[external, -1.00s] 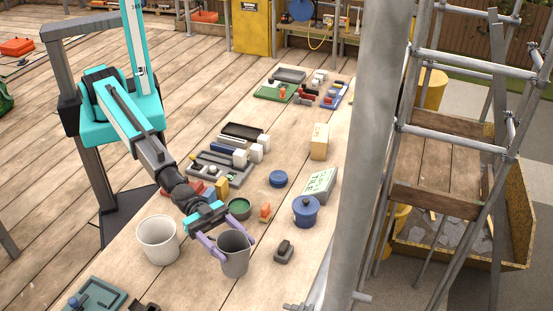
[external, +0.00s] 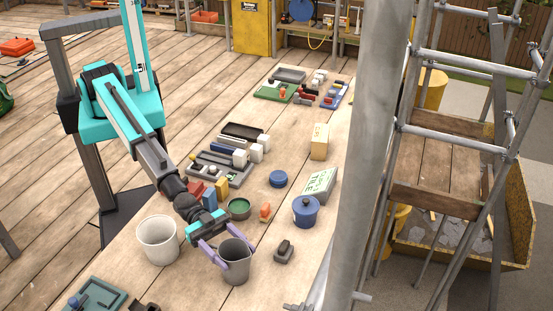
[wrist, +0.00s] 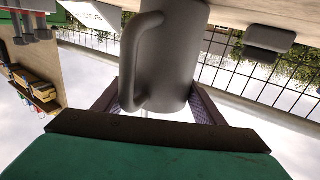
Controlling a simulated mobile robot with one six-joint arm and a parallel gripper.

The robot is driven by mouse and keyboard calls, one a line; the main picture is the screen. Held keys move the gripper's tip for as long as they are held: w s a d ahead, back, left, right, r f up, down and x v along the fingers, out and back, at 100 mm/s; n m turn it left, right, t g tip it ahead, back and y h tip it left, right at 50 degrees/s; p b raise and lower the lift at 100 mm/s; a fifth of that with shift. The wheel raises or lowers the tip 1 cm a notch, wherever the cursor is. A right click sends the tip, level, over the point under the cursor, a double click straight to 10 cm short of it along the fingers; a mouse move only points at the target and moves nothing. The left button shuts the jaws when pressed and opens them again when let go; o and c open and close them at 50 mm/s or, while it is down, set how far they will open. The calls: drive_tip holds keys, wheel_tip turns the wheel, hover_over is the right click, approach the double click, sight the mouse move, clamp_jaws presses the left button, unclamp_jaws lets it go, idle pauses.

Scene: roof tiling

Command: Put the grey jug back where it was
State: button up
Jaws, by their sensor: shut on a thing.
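The grey jug (external: 236,266) is in my gripper (external: 222,258) near the front of the long wooden table in the external view. The purple fingers are shut on its two sides. The jug looks upright, and I cannot tell whether its base touches the table. In the wrist view the jug (wrist: 175,60) fills the upper middle, with its handle (wrist: 135,55) on the left side, between the fingers (wrist: 160,101).
A white bucket (external: 158,240) stands just left of the jug. A dark grey block (external: 284,251) lies to its right. A green bowl (external: 238,208), an orange piece (external: 265,212) and a blue pot (external: 306,211) stand behind. Bare table (external: 200,288) lies in front.

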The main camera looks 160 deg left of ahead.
sight(224, 244)
drive_tip(key=shift+f, duration=0.15)
drive_tip(key=o, duration=1.2)
drive_tip(key=shift+b+v, duration=0.55)
drive_tip(key=shift+v, duration=0.9)
drive_tip(key=shift+s+d+r, duration=0.1)
drive_tip(key=shift+s+r, duration=0.05)
drive_tip(key=shift+r, duration=0.1)
drive_tip(key=shift+r+b, duration=0.9)
drive_tip(key=shift+r, duration=2.5)
